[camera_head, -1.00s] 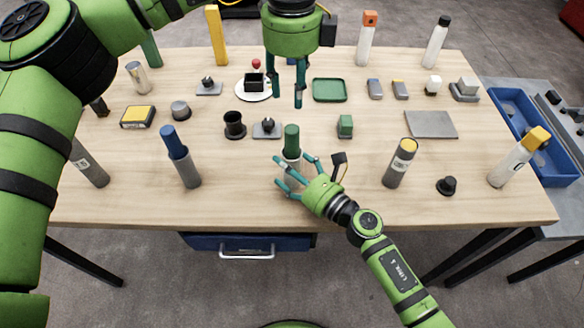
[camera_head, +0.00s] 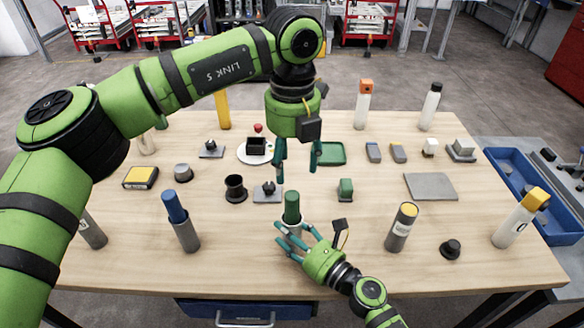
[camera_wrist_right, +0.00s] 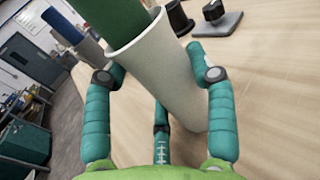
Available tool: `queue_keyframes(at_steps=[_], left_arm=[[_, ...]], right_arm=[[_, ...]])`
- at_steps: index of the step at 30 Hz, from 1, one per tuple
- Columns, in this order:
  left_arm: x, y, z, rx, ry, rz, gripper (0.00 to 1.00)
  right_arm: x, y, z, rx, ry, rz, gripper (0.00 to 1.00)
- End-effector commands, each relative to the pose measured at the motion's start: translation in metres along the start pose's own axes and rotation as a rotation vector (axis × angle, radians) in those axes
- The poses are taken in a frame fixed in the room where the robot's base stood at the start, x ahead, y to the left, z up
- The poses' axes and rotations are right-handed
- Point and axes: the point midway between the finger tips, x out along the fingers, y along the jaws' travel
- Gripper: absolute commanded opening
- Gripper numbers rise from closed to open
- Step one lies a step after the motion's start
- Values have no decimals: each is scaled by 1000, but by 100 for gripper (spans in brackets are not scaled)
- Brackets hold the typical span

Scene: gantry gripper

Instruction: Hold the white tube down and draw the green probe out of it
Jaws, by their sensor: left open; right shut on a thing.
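The white tube (camera_wrist_right: 172,72) stands upright on the table at the front middle; little of it shows in the head view. The green probe (camera_head: 292,204) sits in it, its upper part standing out of the mouth; it also fills the mouth in the right wrist view (camera_wrist_right: 112,20). My right gripper (camera_head: 292,236) is shut on the white tube, its fingers around the sides; the fingers also show in the right wrist view (camera_wrist_right: 160,105). My left gripper (camera_head: 296,174) is open and empty, pointing down above the probe's top, apart from it in the picture.
A blue-topped grey tube (camera_head: 182,222) stands left and a yellow-topped grey one (camera_head: 401,228) right. A black cup (camera_head: 235,189) and a grey block with a knob (camera_head: 267,192) lie behind the probe. A green block (camera_head: 345,190) is to the right. Bare table lies between them.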

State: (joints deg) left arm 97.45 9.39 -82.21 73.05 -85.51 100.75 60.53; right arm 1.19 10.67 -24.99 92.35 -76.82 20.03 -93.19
Motion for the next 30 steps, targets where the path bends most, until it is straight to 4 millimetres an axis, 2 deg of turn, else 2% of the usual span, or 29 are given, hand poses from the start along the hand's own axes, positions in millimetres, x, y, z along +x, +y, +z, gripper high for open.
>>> queue_keyframes(at_steps=[9, 15, 21, 26, 30], left_arm=[[10, 0, 0, 714, 0, -1, 58], [16, 0, 0, 1094, 0, -1, 58], [18, 1, 0, 1302, -1, 0, 58], [26, 1, 0, 1347, 1, 0, 58], [45, 1, 0, 1348, 2, -2, 58]], right_arm=[[0, 0, 0, 0, 0, 1, 24], [0, 0, 0, 0, 0, 1, 24], [0, 0, 0, 0, 0, 1, 24], [0, 0, 0, 0, 0, 1, 24], [0, 0, 0, 0, 0, 1, 24]])
